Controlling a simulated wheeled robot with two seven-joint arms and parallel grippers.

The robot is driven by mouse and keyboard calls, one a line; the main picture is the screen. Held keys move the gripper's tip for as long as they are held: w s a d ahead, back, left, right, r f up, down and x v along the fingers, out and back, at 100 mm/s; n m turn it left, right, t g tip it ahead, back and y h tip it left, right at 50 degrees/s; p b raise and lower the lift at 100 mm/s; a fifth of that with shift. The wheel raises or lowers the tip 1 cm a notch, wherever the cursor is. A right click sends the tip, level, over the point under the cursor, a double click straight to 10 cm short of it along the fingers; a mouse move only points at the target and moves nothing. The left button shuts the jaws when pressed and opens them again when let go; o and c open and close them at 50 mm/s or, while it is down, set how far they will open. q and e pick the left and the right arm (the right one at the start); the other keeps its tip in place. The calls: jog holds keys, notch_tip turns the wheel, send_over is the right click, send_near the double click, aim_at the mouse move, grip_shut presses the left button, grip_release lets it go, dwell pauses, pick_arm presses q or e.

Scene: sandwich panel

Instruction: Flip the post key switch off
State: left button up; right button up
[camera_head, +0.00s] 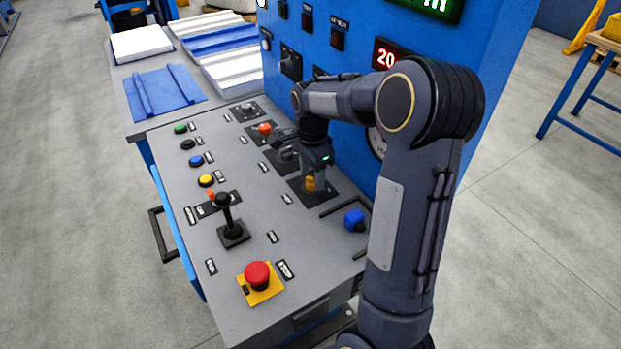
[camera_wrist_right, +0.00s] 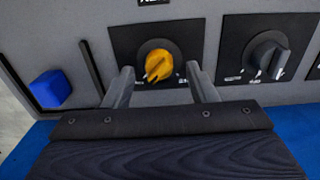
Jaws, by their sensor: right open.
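The yellow key knob (camera_head: 311,184) sits on a black plate on the console's sloped top, at the foot of the blue upright panel. In the right wrist view the same yellow knob (camera_wrist_right: 158,65) is turned at a slant on its round black base, and the label above it is cut off by the frame edge. My right gripper (camera_wrist_right: 160,80) is open, with one finger on each side of the knob; I cannot tell whether either touches it. In the head view my right gripper (camera_head: 302,162) is just behind and above the knob, partly hiding the plate. My left gripper is not in view.
A grey rotary knob (camera_wrist_right: 266,55) is right of the yellow one in the wrist view. A blue block (camera_head: 354,220) stands beside a black slot. A black joystick (camera_head: 229,214), a red emergency button (camera_head: 258,275) and several coloured buttons fill the console. The blue panel (camera_head: 345,70) rises behind.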

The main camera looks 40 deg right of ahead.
jog(key=shift+f, duration=0.9)
jog(key=shift+s, duration=0.1)
jog(key=c, duration=1)
